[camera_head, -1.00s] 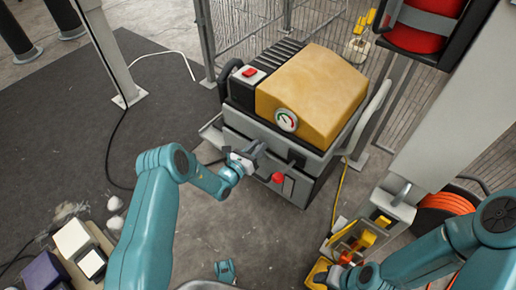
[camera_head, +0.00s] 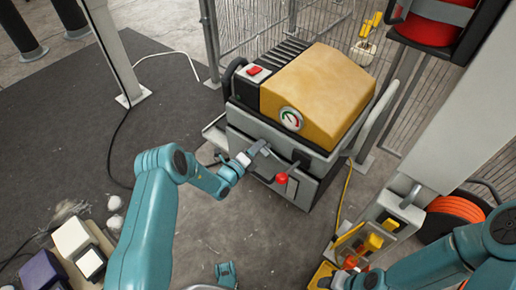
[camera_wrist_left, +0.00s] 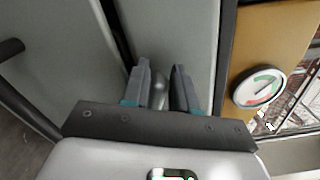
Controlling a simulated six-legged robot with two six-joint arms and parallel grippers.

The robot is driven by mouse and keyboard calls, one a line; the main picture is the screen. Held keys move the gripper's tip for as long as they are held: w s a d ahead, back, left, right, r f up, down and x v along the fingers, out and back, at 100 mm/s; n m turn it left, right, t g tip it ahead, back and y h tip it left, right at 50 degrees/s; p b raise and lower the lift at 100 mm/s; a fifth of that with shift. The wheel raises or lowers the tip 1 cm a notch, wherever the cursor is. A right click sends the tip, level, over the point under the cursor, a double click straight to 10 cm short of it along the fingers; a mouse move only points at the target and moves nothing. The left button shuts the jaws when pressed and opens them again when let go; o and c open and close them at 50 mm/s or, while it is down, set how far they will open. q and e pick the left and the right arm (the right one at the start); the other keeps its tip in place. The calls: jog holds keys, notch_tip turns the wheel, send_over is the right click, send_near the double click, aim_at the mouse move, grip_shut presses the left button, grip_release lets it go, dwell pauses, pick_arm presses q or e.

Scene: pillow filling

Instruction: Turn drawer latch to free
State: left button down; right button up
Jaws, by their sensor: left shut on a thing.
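The yellow-topped grey machine (camera_head: 315,90) stands in the middle of the head view, with a grey drawer front below its gauge. My left gripper (camera_head: 262,149) is at that front, left of the red knob (camera_head: 282,178). In the left wrist view the left gripper's two fingers (camera_wrist_left: 160,88) are closed around a small silver metal piece (camera_wrist_left: 159,92), seemingly the drawer latch. Its turn angle is mostly hidden by the fingers. My right gripper (camera_head: 338,280) is low at the right, by a yellow tray; its jaws are too small to read.
A round gauge (camera_head: 291,118) and a red button (camera_head: 254,70) are on the machine. A dark lever (camera_head: 301,159) sits right of my left gripper. An orange hose reel (camera_head: 455,212) stands at the right. White and dark blocks (camera_head: 72,237) lie bottom left. Floor before the machine is mostly clear.

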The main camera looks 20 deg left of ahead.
pick_arm(q)
jog(key=shift+f+n+b, duration=0.25)
jog(key=shift+n, duration=0.8)
jog(key=shift+f+n+b, duration=0.2)
jog(key=shift+f+n, duration=0.05)
jog(key=shift+n, duration=0.8)
jog(key=c, duration=1.1)
grip_release()
jog(key=shift+s+a, duration=0.1)
jog(key=shift+p+v, duration=2.7)
jog(key=shift+v, duration=5.35)
